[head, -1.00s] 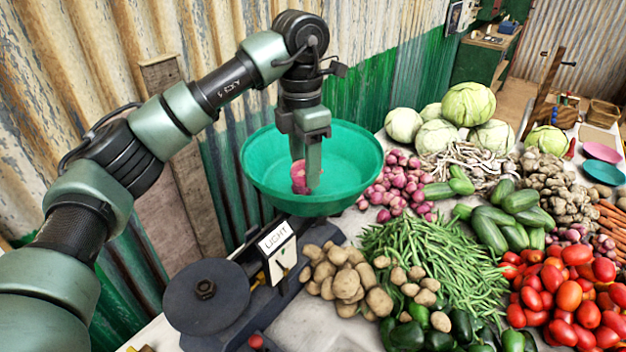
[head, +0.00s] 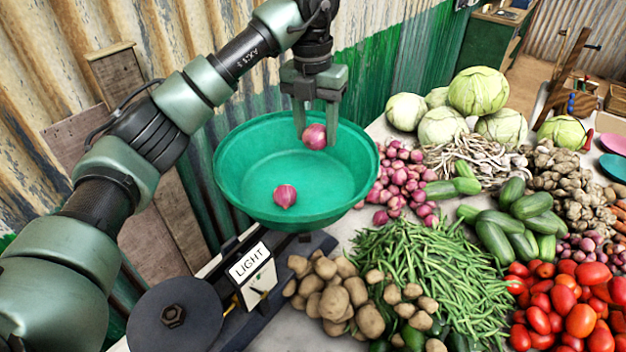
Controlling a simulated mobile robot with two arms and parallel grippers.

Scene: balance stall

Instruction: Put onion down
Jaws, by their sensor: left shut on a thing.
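My left gripper (head: 316,138) is over the back right part of the green bowl (head: 232,190) of the balance. It is shut on a reddish-purple onion (head: 315,137), which shows between its two fingers near the bowl's back wall. From this angle I cannot tell if the held onion touches the bowl. Another onion (head: 285,196) lies loose inside the bowl, toward the front left. My right gripper is not in view.
A pile of onions (head: 402,180) lies right of the bowl. Potatoes (head: 330,290), green beans (head: 430,270), tomatoes (head: 570,305) and cabbages (head: 478,92) crowd the table. A corrugated wall stands behind.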

